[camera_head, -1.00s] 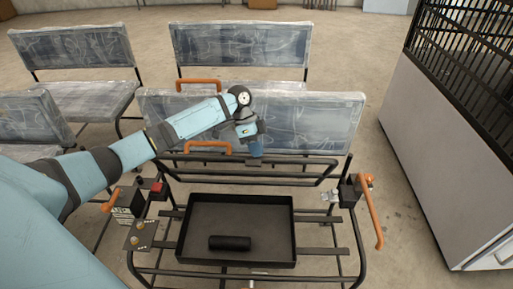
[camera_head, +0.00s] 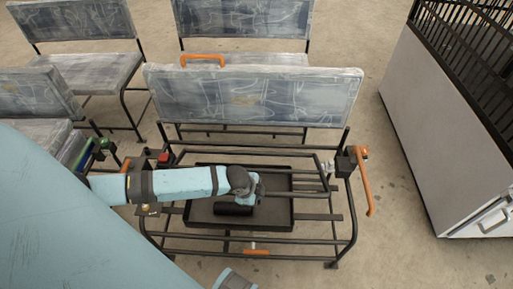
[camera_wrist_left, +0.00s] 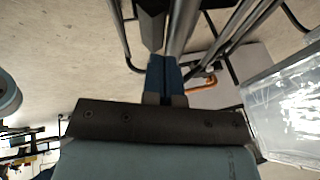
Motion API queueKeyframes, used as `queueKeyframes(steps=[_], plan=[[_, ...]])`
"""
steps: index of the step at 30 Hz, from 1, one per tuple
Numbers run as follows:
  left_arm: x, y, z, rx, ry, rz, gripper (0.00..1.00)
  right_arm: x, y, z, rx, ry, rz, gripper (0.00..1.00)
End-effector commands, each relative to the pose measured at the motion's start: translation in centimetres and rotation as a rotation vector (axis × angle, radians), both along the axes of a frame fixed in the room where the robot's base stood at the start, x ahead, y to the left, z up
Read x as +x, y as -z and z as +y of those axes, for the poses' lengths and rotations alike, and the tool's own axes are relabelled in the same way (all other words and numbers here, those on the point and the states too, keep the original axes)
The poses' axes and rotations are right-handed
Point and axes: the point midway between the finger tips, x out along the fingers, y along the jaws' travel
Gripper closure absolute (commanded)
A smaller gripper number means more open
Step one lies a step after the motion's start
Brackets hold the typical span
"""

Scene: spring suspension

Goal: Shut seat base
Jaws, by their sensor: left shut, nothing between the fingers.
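The seat base (camera_head: 292,194) is a frame of dark tubes on the front bench, below its worn grey backrest (camera_head: 250,97). It hangs over the black tray (camera_head: 275,212) and looks only partly lowered; its exact angle is hard to tell. My left arm reaches across from the left, with my left gripper (camera_head: 258,195) at the frame's front part, over the tray. In the left wrist view the blue fingertips (camera_wrist_left: 164,72) are together and empty, close against a dark tube; contact is unclear.
A black cylinder (camera_head: 233,209) lies in the tray. Orange handles stand at the bench's right side (camera_head: 365,185) and behind the backrest (camera_head: 203,60). More benches stand behind and left. A white cabinet (camera_head: 445,130) with a black grille is at the right, with free floor between.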

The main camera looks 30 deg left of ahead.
Motion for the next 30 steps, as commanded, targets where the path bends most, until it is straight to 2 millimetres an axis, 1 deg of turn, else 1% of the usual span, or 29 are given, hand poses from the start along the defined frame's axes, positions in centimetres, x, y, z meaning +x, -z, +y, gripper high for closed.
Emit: queueKeyframes(steps=[1, 6, 9, 15, 18, 21, 24, 30], plan=[[-1.0, 2.0, -0.7, 0.02, 0.001, -0.031, 1.0, 0.0, 0.3, 0.0, 0.0, 0.0, -0.001, 0.21], [-2.8, 7.1, -1.7, 0.095, -0.003, -0.153, 1.0, 0.2, 0.9, 0.1, 0.011, 0.001, -0.007, 0.21], [-3.5, 9.8, -2.2, 0.135, -0.004, -0.216, 1.0, 0.3, 0.8, 0.3, 0.021, 0.0, -0.02, 0.21], [-4.0, 13.9, -2.5, 0.134, -0.004, -0.213, 1.0, 0.6, 0.4, 0.6, 0.04, -0.004, -0.045, 0.21], [-4.1, 15.5, -2.5, 0.133, -0.004, -0.215, 1.0, 0.6, 0.5, 0.7, 0.048, -0.007, -0.05, 0.21], [-4.2, 16.6, -2.6, 0.133, -0.004, -0.215, 1.0, 0.6, 0.4, 0.8, 0.054, -0.01, -0.056, 0.21], [-4.2, 17.3, -2.5, 0.134, -0.005, -0.214, 1.0, 0.6, 0.1, 0.9, 0.06, -0.012, -0.063, 0.21], [-4.2, 17.8, -2.6, 0.135, -0.004, -0.215, 1.0, 0.6, 0.1, 1.0, 0.063, -0.013, -0.065, 0.21]])
